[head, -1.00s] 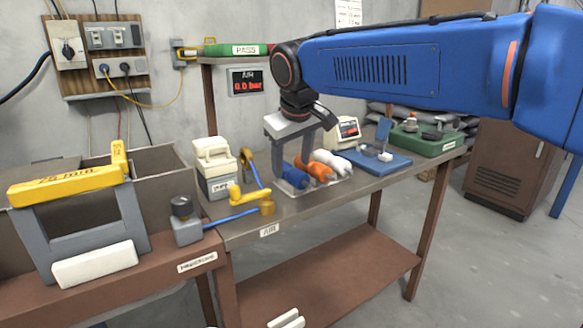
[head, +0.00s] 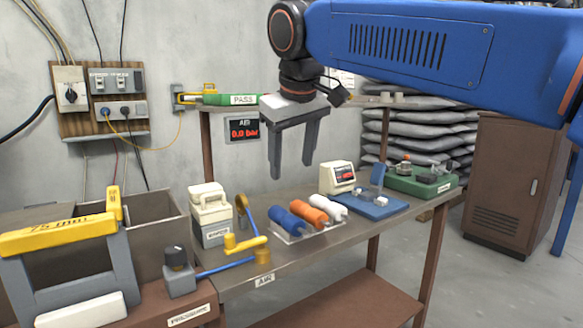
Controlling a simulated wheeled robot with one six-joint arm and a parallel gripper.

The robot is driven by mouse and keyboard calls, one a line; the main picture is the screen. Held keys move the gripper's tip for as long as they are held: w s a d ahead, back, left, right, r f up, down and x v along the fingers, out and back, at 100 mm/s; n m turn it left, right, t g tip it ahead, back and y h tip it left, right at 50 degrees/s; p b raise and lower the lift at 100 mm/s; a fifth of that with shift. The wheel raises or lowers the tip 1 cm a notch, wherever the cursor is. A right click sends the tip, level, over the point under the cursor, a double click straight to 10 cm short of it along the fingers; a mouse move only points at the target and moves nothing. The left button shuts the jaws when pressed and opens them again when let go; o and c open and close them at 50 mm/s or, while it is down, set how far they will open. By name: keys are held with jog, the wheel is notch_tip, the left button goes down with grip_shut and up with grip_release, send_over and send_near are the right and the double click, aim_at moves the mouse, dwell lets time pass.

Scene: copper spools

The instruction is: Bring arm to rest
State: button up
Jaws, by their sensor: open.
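My gripper (head: 291,168) is open and empty. Its two grey fingers point down in the air above the metal bench, clear of everything on it. Below and a little right of it, a tray (head: 294,239) holds a blue spool (head: 288,219), an orange spool (head: 311,216) and a white spool (head: 331,206) side by side. My blue arm reaches in from the upper right and hides part of the wall.
The bench (head: 352,229) also carries a white box (head: 208,213), yellow handles (head: 245,243), a display unit (head: 339,177), a blue fixture (head: 377,207) and a green tray (head: 421,183). A grey press frame (head: 119,262) stands left. Stacked sacks (head: 424,117) and a brown cabinet (head: 511,174) stand behind right.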

jog(key=s+d+f+m, duration=0.25)
jog(key=d+f, duration=0.45)
jog(key=d, duration=0.4)
jog(key=s+d+f+m, duration=0.2)
jog(key=s+d+f, duration=0.6)
jog(key=f, duration=0.5)
jog(key=s+d+f+m, duration=0.2)
jog(key=s+d+f, duration=0.7)
jog(key=f, duration=0.5)
jog(key=shift+s+d+m+h, duration=0.15)
jog(key=shift+s+m+h, duration=0.25)
jog(key=shift+s, duration=0.75)
